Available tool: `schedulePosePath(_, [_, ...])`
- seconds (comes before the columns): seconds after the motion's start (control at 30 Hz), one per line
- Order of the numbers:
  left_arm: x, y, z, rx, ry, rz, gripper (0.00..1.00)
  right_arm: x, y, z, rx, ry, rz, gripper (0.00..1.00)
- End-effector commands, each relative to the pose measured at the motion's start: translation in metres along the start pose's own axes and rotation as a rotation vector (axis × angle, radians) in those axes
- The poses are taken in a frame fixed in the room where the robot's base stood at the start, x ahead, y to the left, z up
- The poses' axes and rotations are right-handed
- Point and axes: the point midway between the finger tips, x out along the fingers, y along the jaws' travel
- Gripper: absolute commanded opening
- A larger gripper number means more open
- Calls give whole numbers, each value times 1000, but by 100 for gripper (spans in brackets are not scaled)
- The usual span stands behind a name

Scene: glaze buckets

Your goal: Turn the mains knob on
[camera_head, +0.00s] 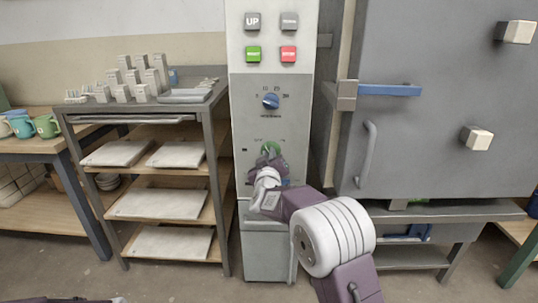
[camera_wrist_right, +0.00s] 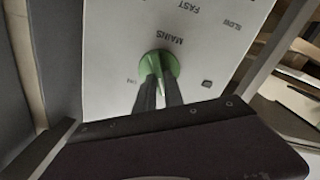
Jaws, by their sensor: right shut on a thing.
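The green mains knob (camera_head: 271,147) sits on the lower part of the grey control panel (camera_head: 294,100). In the right wrist view the knob (camera_wrist_right: 158,63) is under the word MAINS, which appears upside down. My right gripper (camera_wrist_right: 159,82) has its two dark fingers closed on the knob's ridge. In the head view this gripper (camera_head: 269,160) covers part of the knob. Another marking stands to the left of the knob in the wrist view. Only a small purple part of my left arm shows at the bottom left of the head view, and its gripper is not visible.
A blue knob (camera_head: 271,101) sits higher on the panel, below a green button (camera_head: 253,54) and a red button (camera_head: 288,53). A grey kiln-like cabinet (camera_head: 440,120) stands at right. A shelf rack (camera_head: 205,100) with boards stands at left.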

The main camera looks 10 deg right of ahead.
Motion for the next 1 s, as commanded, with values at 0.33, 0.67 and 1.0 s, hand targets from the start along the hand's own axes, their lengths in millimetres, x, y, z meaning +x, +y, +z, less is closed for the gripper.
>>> schedulePosePath(0.33, [-4, 0, 0, 0, 0, 0, 36, 0, 2, 1, 326, -2, -2, 0])
schedulePosePath(0.67, [1, 0, 0, 0, 0, 0, 36, 0, 3, 3, 640, -1, -1, 0])
schedulePosePath(1.0, [13, 0, 1, 0, 0, 0, 36, 0, 4, 6, 956, -3, -1, 0])
